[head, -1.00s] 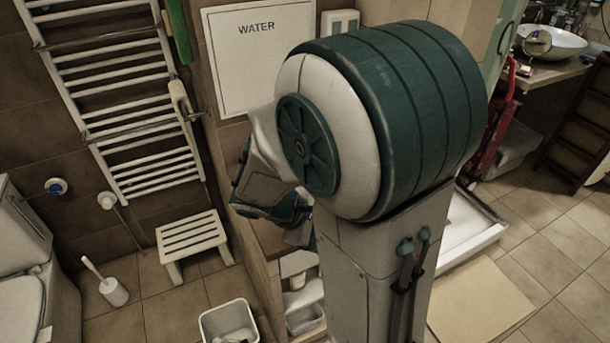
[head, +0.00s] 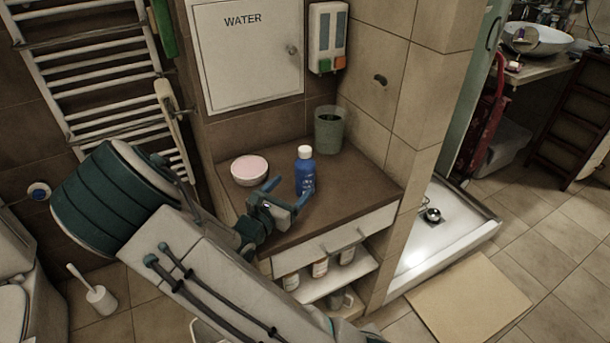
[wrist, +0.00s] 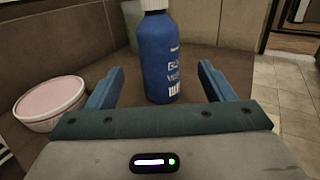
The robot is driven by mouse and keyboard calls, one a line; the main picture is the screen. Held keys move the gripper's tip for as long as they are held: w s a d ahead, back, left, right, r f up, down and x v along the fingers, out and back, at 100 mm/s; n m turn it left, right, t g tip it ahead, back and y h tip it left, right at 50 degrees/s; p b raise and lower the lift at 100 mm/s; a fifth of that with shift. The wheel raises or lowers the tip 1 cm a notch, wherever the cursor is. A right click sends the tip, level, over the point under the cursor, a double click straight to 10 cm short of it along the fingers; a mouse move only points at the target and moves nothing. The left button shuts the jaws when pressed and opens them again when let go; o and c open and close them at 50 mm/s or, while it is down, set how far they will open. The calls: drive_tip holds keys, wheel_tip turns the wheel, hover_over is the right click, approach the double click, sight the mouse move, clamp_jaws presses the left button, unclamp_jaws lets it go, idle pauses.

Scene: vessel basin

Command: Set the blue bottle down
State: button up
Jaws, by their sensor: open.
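The blue bottle (head: 305,174) with a white cap stands upright on the brown countertop (head: 345,205). My gripper (head: 287,197) is open, low over the counter, just to the left and front of the bottle in the head view. In the wrist view the bottle (wrist: 161,58) stands beyond and between my two open fingers (wrist: 163,85), apart from both of them. Its top is cut off by the upper edge of the wrist view.
A round white tub with a pink top (head: 250,170) stands left of the bottle. A grey-green cup (head: 329,130) stands behind it near the corner. Walls close the counter at the back and right. Bare counter lies right of the bottle. A towel rack (head: 100,80) hangs at left.

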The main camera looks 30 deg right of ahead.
sight(308, 168)
drive_tip(key=p+x, duration=0.1)
drive_tip(key=x, duration=0.8)
drive_tip(key=shift+w+d, duration=0.1)
drive_tip(key=shift+d, duration=0.1)
drive_tip(key=shift+c, duration=0.2)
drive_tip(key=c, duration=1.2)
drive_tip(key=shift+r, duration=0.15)
